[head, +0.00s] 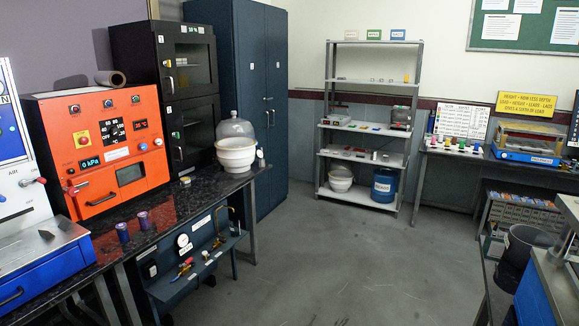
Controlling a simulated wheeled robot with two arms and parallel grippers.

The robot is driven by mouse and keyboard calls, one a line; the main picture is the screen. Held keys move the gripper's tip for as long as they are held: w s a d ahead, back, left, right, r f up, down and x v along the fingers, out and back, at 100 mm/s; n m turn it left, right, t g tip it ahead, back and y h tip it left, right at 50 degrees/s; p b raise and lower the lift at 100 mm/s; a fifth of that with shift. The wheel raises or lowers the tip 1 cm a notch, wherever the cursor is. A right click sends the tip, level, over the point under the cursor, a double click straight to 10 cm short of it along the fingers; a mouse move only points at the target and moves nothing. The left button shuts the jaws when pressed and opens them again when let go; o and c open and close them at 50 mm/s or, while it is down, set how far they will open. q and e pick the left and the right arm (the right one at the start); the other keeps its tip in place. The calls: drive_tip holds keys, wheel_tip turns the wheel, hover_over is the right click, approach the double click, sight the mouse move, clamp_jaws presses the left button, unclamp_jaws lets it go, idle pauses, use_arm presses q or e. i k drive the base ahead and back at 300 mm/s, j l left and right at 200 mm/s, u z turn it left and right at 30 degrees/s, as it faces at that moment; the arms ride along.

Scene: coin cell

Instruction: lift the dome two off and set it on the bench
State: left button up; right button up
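A clear glass dome (235,127) with a knob on top sits on a white bowl-shaped base (236,157). I cannot read a number on it, but it is the only such dome I can make out. The base stands at the far right end of the black speckled bench (185,208), in front of the blue cabinet. Neither of my grippers shows in the head view.
An orange oven (98,145) and black cabinets (180,80) line the bench's back. Bare bench top lies left of the base. A shelf rack (325,110) stands beyond open floor.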

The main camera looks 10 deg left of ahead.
sight(234, 132)
drive_tip(key=i+j, duration=0.25)
drive_tip(key=i, duration=0.25)
drive_tip(key=i+j, duration=0.3)
drive_tip(key=i, duration=0.2)
drive_tip(key=i+j, duration=0.25)
drive_tip(key=i, duration=0.25)
drive_tip(key=i+j, duration=0.25)
drive_tip(key=i, duration=0.3)
drive_tip(key=i+j, duration=0.25)
drive_tip(key=i, duration=0.25)
